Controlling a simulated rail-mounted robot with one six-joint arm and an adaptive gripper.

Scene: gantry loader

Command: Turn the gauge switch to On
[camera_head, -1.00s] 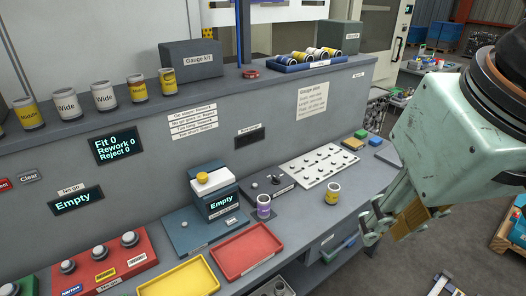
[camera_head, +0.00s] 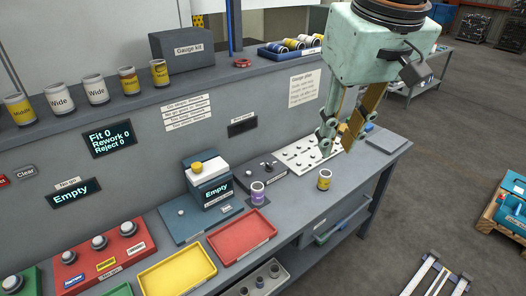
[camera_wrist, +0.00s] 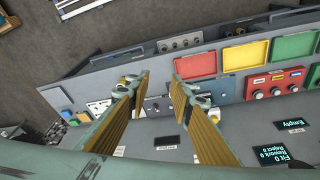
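A small dark switch plate (camera_head: 283,182) with a black lever or knob (camera_head: 268,166) and a label lies on the bench, just right of the blue gauge unit (camera_head: 209,184), whose display reads "Empty". I take this for the gauge switch; its setting is too small to read. My gripper (camera_head: 338,143) is open and empty, above the bench to the right of the switch plate, near the white peg board (camera_head: 300,152). In the wrist view the two fingers stand apart (camera_wrist: 160,85), with part of the bench showing between them.
Cans and a gauge kit box (camera_head: 190,44) stand on the shelf behind.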

